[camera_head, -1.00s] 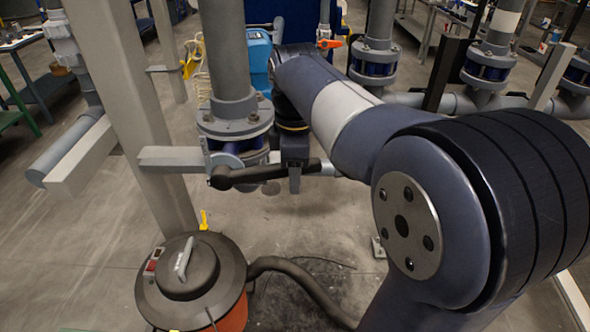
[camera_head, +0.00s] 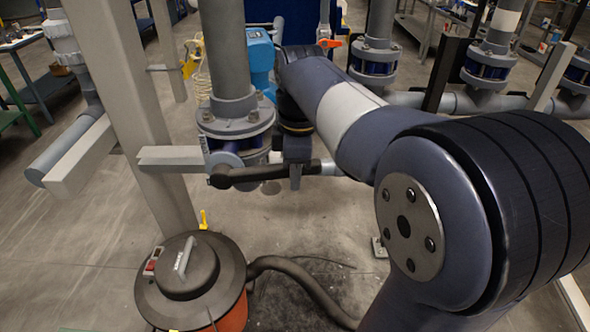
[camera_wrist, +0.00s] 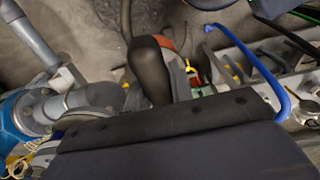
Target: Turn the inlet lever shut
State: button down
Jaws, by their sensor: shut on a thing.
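The inlet lever (camera_head: 248,174) is a dark handle in the head view. My wrist hides part of the valve and the fingertips are only partly seen. In the wrist view the dark rounded handle (camera_wrist: 150,70) shows just beyond my gripper's dark body, which covers the lower part of the picture.
A grey post (camera_head: 130,90) with a bracket (camera_head: 170,156) stands left of the valve. A vacuum drum (camera_head: 192,280) with a hose is on the floor below. More flanged pipes (camera_head: 374,62) stand at the back right.

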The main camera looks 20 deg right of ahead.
jog(key=shift+f+t+y+b, duration=0.3)
jog(key=shift+f+y+b, duration=0.65)
jog(key=shift+f, duration=0.5)
jog(key=c, duration=1.2)
grip_release()
jog(key=shift+c, duration=0.2)
jog(key=shift+r, duration=0.15)
jog(key=v, duration=1)
jog(key=shift+d+r+p, duration=0.15)
jog(key=shift+r+p, duration=0.1)
jog(key=shift+p, duration=0.1)
